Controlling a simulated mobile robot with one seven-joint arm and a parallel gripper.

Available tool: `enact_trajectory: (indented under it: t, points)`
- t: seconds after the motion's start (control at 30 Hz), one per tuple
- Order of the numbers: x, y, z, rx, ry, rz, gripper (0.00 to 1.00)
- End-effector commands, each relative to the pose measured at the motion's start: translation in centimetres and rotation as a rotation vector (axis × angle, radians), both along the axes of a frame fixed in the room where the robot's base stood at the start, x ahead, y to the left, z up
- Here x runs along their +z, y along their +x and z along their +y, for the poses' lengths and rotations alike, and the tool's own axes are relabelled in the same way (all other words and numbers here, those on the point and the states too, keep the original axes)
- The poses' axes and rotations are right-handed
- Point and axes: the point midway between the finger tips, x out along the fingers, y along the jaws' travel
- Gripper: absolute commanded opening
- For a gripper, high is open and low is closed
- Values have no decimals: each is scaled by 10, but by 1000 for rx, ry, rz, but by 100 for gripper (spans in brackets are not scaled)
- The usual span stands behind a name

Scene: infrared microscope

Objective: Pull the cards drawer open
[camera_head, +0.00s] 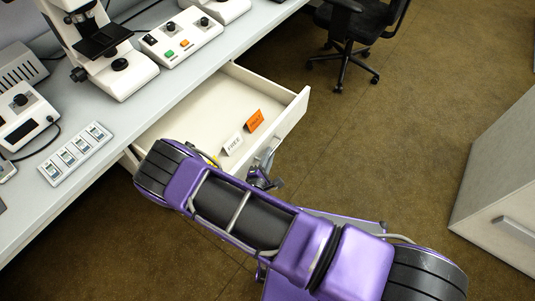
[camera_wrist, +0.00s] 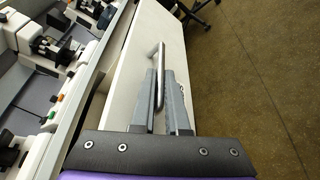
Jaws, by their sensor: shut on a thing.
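The cards drawer (camera_head: 200,108) is pulled out from under the bench in the head view. An orange card (camera_head: 254,121) and a white card (camera_head: 233,143) stand folded inside it. In the wrist view its white front panel (camera_wrist: 130,62) carries a metal bar handle (camera_wrist: 157,72). My gripper (camera_wrist: 164,78) is shut on this handle, with one finger on each side of the bar. In the head view my gripper (camera_head: 263,175) is at the drawer front, partly hidden by my purple arm. The arm also covers the near corner of the drawer.
The grey bench (camera_head: 185,73) above the drawer carries a white microscope (camera_head: 118,72), a control box (camera_head: 180,38) and a slide tray (camera_head: 76,153). An office chair (camera_head: 352,30) stands beyond, and a cabinet (camera_head: 500,185) at right. Brown carpet between them is clear.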

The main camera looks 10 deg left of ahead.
Motion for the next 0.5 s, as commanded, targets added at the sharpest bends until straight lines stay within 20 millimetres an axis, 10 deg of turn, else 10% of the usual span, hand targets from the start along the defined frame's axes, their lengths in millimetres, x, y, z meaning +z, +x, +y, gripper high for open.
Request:
enact_trajectory:
  t: [0.1, 0.27, 0.5]
  points:
    - [-1, -1, 0, 1, -1, 3, 0]
    - [-1, -1, 0, 0, -1, 2, 41]
    - [0, 0, 0, 0, -1, 1, 42]
